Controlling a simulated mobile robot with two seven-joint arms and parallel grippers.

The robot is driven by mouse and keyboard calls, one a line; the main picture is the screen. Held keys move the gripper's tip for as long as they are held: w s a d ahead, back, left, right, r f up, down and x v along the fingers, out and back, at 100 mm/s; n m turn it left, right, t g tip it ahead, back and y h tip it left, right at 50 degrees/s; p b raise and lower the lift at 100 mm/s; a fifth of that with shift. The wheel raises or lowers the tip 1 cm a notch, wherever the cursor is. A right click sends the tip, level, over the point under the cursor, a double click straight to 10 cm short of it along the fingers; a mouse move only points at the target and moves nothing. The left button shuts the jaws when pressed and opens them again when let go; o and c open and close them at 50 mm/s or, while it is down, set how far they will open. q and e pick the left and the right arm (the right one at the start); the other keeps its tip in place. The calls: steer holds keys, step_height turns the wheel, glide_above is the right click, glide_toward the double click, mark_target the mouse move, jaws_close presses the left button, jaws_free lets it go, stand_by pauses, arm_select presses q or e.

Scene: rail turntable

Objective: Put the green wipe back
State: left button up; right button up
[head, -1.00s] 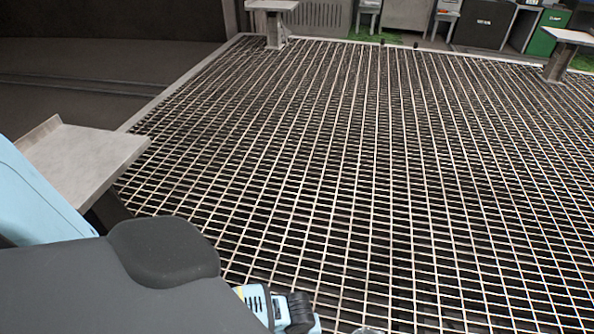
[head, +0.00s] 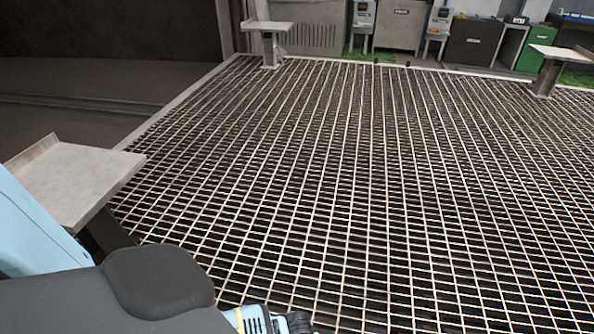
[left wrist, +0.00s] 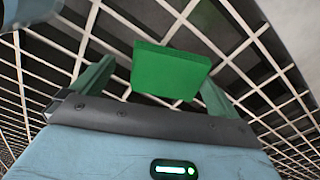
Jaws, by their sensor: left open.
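The green wipe (left wrist: 170,71) shows in the left wrist view as a flat green block, in front of the floor grating. My left gripper (left wrist: 157,74) is open, with one finger on each side of the wipe in the picture. A gap shows between the left finger and the wipe; the right finger is close to its edge. I cannot tell whether the wipe touches a finger or what supports it. In the head view neither the wipe nor the gripper fingers show. My right gripper is not in view.
A grey stand with a flat top (head: 75,182) is near on the left. Other flat-topped stands are at the back left (head: 268,27) and back right (head: 560,53). Cabinets (head: 473,42) line the far side. The grating floor (head: 370,180) between is clear.

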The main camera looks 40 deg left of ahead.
arm_select(q)
steer(key=shift+s+a+f, duration=0.2)
steer(key=shift+s+f, duration=0.45)
steer(key=shift+s, duration=0.15)
steer(key=shift+w+r+p, duration=0.15)
steer(key=shift+r+p, duration=0.15)
steer(key=shift+r, duration=0.25)
step_height(320, 180, up, 12)
steer(key=p, duration=0.4)
steer(key=shift+w+r, duration=0.2)
steer(key=s+d+f+m+t+h, duration=0.1)
steer(key=s+d+m+h, duration=0.15)
steer(key=s, duration=0.45)
steer(key=s+d+f+m+t+h, duration=0.1)
steer(key=s+d+m+t, duration=0.1)
steer(key=s+d+m, duration=0.35)
steer(key=s+a+r+m+t+y, duration=0.1)
steer(key=s+a+r+m+t, duration=0.2)
steer(key=s, duration=0.8)
step_height(320, 180, up, 3)
steer(key=shift+s+a+f+m, duration=0.1)
steer(key=shift+s+a+m, duration=0.15)
steer(key=shift+a+m, duration=0.75)
